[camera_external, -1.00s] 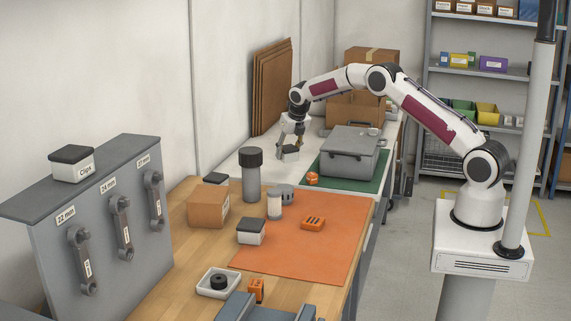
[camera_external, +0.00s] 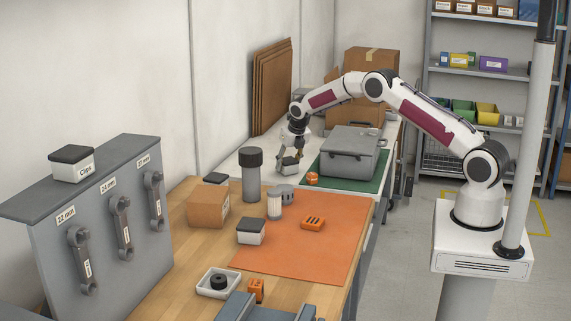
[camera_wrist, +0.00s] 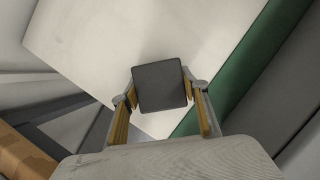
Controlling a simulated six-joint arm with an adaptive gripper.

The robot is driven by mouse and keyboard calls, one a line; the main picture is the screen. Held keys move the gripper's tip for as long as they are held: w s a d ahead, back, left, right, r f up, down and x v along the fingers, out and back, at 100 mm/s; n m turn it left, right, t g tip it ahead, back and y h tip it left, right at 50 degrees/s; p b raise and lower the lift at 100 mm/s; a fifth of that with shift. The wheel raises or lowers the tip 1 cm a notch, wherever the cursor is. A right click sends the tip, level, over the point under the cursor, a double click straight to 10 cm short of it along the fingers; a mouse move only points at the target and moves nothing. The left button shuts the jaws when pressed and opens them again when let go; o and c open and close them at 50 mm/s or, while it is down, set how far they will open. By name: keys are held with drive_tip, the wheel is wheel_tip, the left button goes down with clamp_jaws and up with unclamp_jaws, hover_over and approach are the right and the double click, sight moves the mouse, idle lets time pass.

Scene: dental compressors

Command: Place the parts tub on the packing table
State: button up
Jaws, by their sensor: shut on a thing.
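The parts tub (camera_external: 288,169) is a small box; its square dark lid shows in the wrist view (camera_wrist: 160,86). My gripper (camera_external: 287,163) is shut on it, with a finger on each side in the wrist view (camera_wrist: 160,98). The tub is upright or nearly so, over the near part of the white packing table (camera_external: 247,158). The pale tabletop also fills much of the wrist view (camera_wrist: 90,35). I cannot tell whether the tub's underside touches the table.
A grey case (camera_external: 347,150) stands on a green mat (camera_external: 340,183) right of the tub, with a small orange item (camera_external: 312,179) near it. A tall dark-capped cylinder (camera_external: 251,175) stands on the nearer wooden bench. Cardboard sheets (camera_external: 272,85) lean on the wall.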

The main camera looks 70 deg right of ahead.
drive_tip(key=o, duration=1.3)
drive_tip(key=shift+f, duration=0.1)
drive_tip(key=shift+v, duration=6.15)
